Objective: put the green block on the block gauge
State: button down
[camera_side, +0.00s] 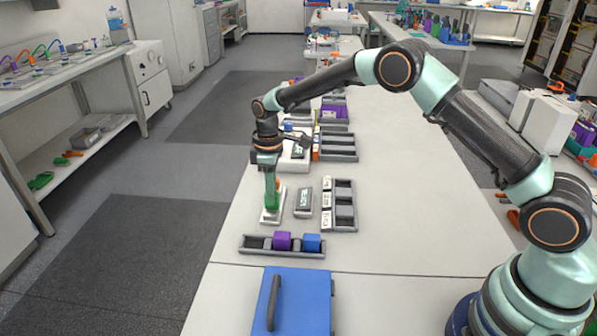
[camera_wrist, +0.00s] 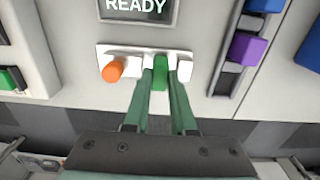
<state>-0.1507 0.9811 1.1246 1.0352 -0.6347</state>
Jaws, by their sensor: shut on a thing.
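The green block (camera_wrist: 160,70) is held between the fingertips of my gripper (camera_wrist: 160,84) in the wrist view. The block gauge (camera_wrist: 121,52) is a white plate with an orange knob (camera_wrist: 112,71) at its left end and white raised parts on both sides of the block. In the side view my gripper (camera_side: 271,192) points straight down over the gauge (camera_side: 266,219), with the block low at its tips. I cannot tell whether the block touches the plate. A display (camera_wrist: 138,8) beside the gauge reads READY; it also shows in the side view (camera_side: 303,202).
A grey tray (camera_side: 255,243) holds a purple block (camera_side: 283,241) and a blue block (camera_side: 312,242) close in front of the gauge. A slotted rack (camera_side: 344,206) stands to the right. A blue box with a handle (camera_side: 310,300) is at the front.

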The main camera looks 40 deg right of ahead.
jog(key=shift+f, duration=0.2)
dwell(0.4)
jog(key=c, duration=0.7)
grip_release()
jog(key=shift+o, duration=0.2)
jog(key=s+d+r+m+t, duration=0.1)
jog(key=s+r, duration=0.1)
jog(key=r, duration=0.7)
jog(key=s+d+r+m, duration=0.1)
jog(key=s+r, duration=0.1)
jog(key=r, duration=0.7)
jog(key=s+d+r+m+t, duration=0.2)
jog(key=s+d+r, duration=0.1)
jog(key=s+r, duration=0.3)
jog(key=s+d+f+m+t, duration=0.1)
jog(key=s+m, duration=0.1)
jog(key=s, duration=0.5)
jog(key=s+d+f+m+t, duration=0.1)
jog(key=s+d+m, duration=0.1)
jog(key=s, duration=0.6)
jog(key=shift+f+m+t, duration=0.3)
jog(key=shift+f+m, duration=0.05)
jog(key=shift+m, duration=0.15)
